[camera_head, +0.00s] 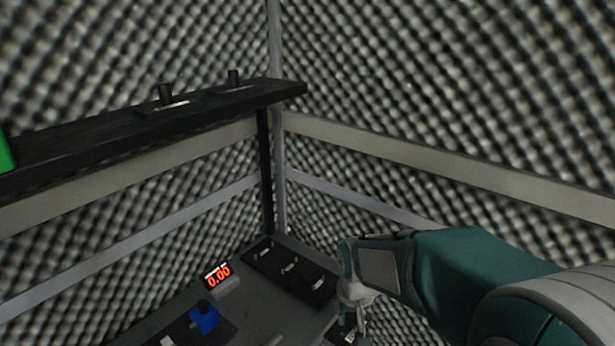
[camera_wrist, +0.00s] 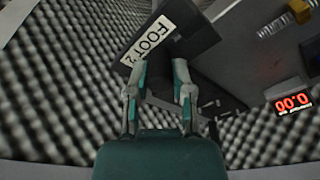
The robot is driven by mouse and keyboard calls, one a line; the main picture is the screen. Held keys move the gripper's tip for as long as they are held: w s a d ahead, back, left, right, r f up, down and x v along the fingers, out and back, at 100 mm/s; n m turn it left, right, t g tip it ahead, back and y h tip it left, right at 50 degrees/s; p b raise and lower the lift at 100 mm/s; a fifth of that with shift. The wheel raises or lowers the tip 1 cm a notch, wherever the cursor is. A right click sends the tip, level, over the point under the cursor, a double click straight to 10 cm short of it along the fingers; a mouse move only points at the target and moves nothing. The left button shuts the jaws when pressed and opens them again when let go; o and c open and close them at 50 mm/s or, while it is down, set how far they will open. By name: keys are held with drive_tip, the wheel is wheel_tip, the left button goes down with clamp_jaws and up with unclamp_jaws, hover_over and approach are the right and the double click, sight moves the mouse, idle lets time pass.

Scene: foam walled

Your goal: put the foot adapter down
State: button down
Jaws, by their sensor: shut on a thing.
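My gripper (camera_head: 355,308) is over the right end of the dark table in the head view. In the wrist view my gripper (camera_wrist: 160,72) has its two fingers in front of a dark plate (camera_wrist: 190,45) with a white label (camera_wrist: 148,40) reading "FOOT 2". The jaws are shut on the foot adapter, which is mostly hidden by the fingers and hard to make out against the dark plate. I cannot tell whether it touches the plate. Small pale parts (camera_wrist: 208,104) show just right of the right finger.
Foam walls with rails close the corner.

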drive_tip(key=w+d+f, duration=0.3)
drive_tip(key=w+f, duration=0.2)
drive_tip(key=f, duration=0.2)
drive_tip(key=w+d+f, duration=0.4)
drive_tip(key=w+f, duration=0.1)
drive_tip(key=f, duration=0.2)
drive_tip(key=shift+f+m, duration=0.4)
drive_tip(key=shift+s, duration=0.15)
